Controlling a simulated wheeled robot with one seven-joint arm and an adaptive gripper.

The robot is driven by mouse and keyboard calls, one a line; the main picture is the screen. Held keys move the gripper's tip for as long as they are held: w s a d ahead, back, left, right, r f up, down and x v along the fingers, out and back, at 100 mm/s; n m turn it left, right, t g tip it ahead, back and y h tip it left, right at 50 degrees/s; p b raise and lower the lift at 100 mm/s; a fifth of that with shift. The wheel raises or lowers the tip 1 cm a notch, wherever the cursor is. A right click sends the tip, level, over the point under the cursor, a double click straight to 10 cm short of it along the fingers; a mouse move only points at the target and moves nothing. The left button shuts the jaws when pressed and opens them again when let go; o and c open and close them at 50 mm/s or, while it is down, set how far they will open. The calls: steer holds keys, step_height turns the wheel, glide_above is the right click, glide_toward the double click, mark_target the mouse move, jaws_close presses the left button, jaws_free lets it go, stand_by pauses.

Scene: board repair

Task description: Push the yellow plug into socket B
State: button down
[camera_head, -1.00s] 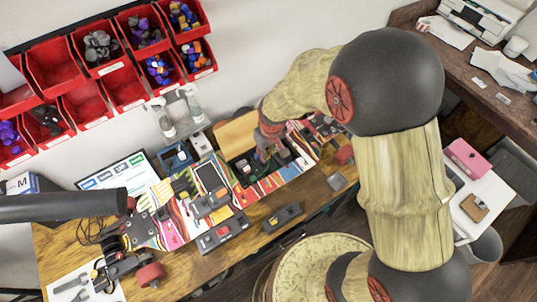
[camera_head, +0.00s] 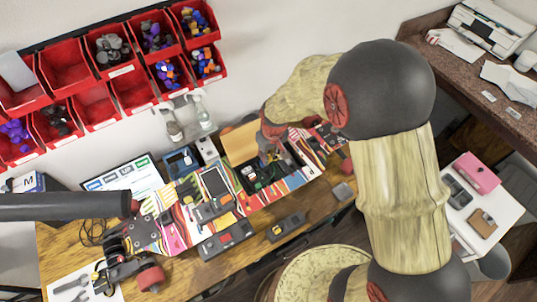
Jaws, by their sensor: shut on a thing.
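A long board with striped, colourful graphics (camera_head: 172,234) lies on the wooden bench. Its open dark bay (camera_head: 246,184) holds small electronic parts, with bits of green and yellow. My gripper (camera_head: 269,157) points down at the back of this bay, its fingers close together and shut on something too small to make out. I cannot clearly see the yellow plug; the fingers and the small scale hide it. Socket B cannot be told apart from the other parts in the bay, nor can I tell whether plug and socket touch.
A tan panel (camera_head: 240,144) stands behind the bay. A dark tool case (camera_head: 226,240) and a smaller dark device (camera_head: 286,227) lie in front of the board. Red bins (camera_head: 94,103) hang on the wall. A screen (camera_head: 125,178) and bottles (camera_head: 173,130) stand behind.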

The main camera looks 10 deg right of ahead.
steer(key=shift+f+b, duration=1.75)
steer(key=shift+f, duration=1.2)
steer(key=shift+f+b, duration=1.05)
steer(key=shift+f, duration=0.65)
stand_by(1.3)
steer(key=c, duration=1.7)
jaws_free()
steer(key=o, duration=0.4)
steer(key=shift+c, duration=0.2)
steer(key=shift+r, duration=0.35)
steer(key=shift+r+p, duration=0.35)
steer(key=shift+p, duration=0.15)
steer(key=shift+r, duration=0.1)
